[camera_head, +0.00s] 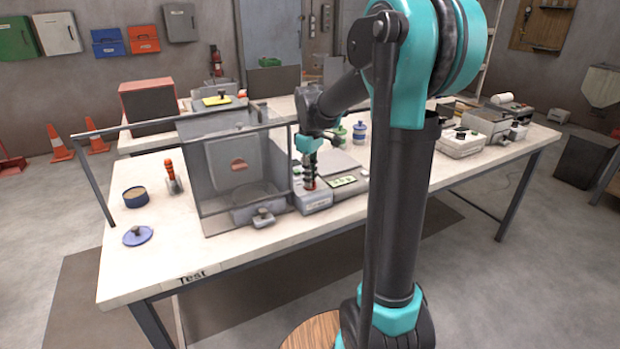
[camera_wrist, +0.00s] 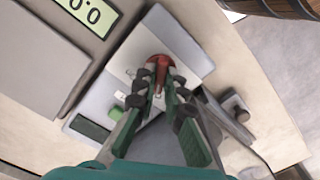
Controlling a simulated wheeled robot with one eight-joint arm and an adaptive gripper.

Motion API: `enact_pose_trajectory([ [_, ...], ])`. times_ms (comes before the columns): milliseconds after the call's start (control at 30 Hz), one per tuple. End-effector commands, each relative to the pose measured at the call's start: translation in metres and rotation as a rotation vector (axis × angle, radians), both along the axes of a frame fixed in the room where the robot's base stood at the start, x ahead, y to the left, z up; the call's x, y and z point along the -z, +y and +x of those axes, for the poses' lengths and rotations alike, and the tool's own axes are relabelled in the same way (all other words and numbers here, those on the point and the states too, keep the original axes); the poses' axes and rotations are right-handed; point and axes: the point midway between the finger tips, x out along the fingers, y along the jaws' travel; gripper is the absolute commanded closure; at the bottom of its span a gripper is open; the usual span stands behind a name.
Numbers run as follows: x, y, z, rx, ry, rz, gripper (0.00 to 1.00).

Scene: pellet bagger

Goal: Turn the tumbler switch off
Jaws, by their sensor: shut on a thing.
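The tumbler switch (camera_wrist: 160,63) has a red base and lever and sits on the pale panel of a small grey control box (camera_wrist: 179,51). My gripper (camera_wrist: 160,88) reaches down over it in the wrist view, its two green fingers closed around the red lever. The fingertips partly hide the lever, and I cannot read the panel markings. In the head view, my gripper (camera_head: 310,186) points down onto the control box (camera_head: 314,205) at the table's front edge.
A green button (camera_wrist: 115,114) and a dark display (camera_wrist: 89,128) lie beside the switch. A scale readout (camera_wrist: 88,12) adjoins the box. A clear-walled enclosure (camera_head: 238,165) stands just left of my gripper. A blue lid (camera_head: 138,235) lies farther left.

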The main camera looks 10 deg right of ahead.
Motion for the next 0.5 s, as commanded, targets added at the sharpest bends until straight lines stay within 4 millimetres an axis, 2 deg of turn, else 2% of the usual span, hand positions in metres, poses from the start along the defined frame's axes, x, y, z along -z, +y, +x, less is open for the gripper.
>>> enact_pose_trajectory([
  [333, -0.0004, 0.0000, 0.0006, -0.002, -0.001, 0.000, 1.00],
  [367, -0.0004, 0.0000, 0.0006, -0.002, -0.001, 0.000, 0.89],
  [500, -0.0003, 0.0000, 0.0005, -0.002, -0.001, 0.000, 0.71],
])
